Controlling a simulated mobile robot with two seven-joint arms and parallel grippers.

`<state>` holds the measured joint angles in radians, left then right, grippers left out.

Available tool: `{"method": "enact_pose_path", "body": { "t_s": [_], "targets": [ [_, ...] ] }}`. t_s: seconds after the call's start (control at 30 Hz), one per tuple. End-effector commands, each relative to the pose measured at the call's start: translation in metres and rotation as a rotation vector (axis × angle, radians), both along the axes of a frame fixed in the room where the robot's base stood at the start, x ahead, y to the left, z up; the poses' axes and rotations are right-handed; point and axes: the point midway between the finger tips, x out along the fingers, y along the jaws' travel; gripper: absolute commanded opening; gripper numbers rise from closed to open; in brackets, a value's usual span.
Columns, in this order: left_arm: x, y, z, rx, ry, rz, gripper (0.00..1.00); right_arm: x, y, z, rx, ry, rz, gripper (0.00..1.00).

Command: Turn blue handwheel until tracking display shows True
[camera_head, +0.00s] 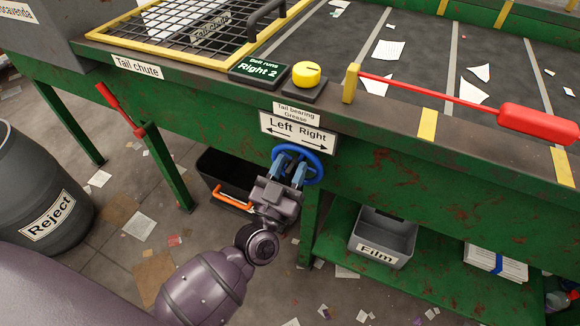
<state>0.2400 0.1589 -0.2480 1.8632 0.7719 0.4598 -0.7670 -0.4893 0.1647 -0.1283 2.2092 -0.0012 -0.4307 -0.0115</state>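The blue handwheel (315,160) is on the green frame's front, below a white sign (298,131) reading "Left Right" with arrows both ways. My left gripper (288,172) is at the wheel, its two fingers visibly apart and overlapping the wheel's lower left part. Whether the fingers touch the rim is not clear. A dark display (259,70) on the frame's top edge reads "Belt runs Right 2". My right gripper is out of view.
A yellow button (306,74) sits beside the display. A red lever (537,121) crosses the belt edge at right. A black bin (227,172) with an orange handle stands behind my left forearm. A grey Film bin (383,238) and Reject barrel (40,190) stand lower. Scraps litter the floor.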

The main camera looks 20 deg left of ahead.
Motion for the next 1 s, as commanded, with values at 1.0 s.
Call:
{"method": "enact_pose_path", "body": {
  "t_s": [1.0],
  "targets": [
    [-0.0001, 0.003, -0.0004, -0.136, 0.008, 0.0, 0.0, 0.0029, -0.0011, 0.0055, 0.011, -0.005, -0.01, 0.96]
  ]
}}
